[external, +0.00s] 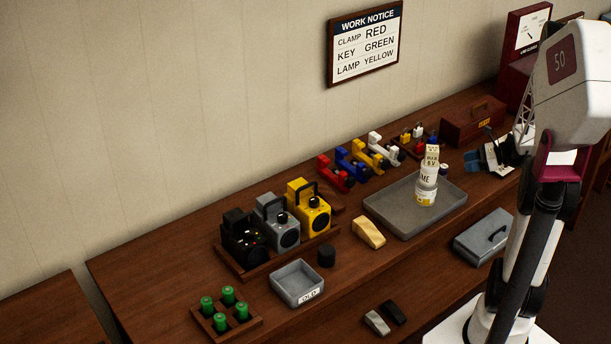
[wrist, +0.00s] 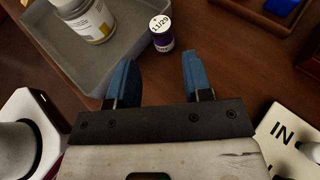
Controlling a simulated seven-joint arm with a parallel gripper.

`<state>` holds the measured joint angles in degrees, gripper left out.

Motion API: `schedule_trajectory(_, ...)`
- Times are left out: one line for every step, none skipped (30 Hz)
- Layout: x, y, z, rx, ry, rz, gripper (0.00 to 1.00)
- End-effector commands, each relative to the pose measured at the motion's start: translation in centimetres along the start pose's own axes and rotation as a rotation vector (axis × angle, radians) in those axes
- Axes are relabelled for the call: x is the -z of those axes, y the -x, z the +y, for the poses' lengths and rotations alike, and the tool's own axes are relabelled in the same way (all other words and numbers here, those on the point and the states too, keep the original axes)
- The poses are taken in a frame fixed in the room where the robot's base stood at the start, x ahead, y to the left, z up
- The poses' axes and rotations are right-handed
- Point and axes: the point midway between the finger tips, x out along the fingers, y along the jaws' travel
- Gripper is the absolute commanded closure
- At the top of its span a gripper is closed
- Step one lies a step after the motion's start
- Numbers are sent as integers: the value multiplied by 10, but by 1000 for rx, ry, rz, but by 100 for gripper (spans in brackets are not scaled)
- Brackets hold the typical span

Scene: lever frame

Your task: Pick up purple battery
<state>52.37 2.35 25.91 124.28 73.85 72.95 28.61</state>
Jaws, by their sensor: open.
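The purple battery (wrist: 162,34) is a short upright cylinder with a white top marked 11/29. It stands on the wooden bench just outside the grey tray, ahead of my fingertips in the wrist view. In the external view a small white-topped cylinder (external: 444,169) at the tray's back right edge looks like the same battery. My gripper (wrist: 158,72) has two blue fingers spread apart with nothing between them. In the external view my gripper (external: 473,161) is low over the bench, right of the battery.
The grey tray (external: 385,210) holds stacked labelled jars (external: 427,183); one jar (wrist: 88,20) shows in the wrist view. Coloured clamps and padlocks stand behind it. A red-brown toolbox (external: 473,121) stands at the back right and a grey box (external: 484,237) in front.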

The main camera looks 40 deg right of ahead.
Motion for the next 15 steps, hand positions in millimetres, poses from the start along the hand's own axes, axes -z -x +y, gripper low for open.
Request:
schedule_trajectory(1, 0, 0, 1, -1, 0, 54)
schedule_trajectory(1, 0, 0, 1, -1, 0, 54)
schedule_trajectory(0, 0, 0, 1, -1, 0, 54)
schedule_trajectory(0, 0, 0, 0, -1, 0, 54)
schedule_trajectory(0, 0, 0, 0, -1, 0, 54)
schedule_trajectory(0, 0, 0, 0, -1, 0, 54)
schedule_trajectory(0, 0, 0, 0, -1, 0, 54)
schedule_trajectory(0, 0, 0, 0, -1, 0, 54)
schedule_trajectory(0, 0, 0, 0, -1, 0, 54)
schedule_trajectory(0, -1, 0, 0, -1, 0, 54)
schedule_trajectory(0, -1, 0, 0, 0, 0, 54)
schedule_trajectory(0, -3, 0, -1, 0, 0, 54)
schedule_trajectory(0, -4, 0, -1, 0, -1, 54)
schedule_trajectory(0, -6, 0, -1, 0, -1, 54)
schedule_trajectory(0, -8, 0, -1, 0, -1, 54)
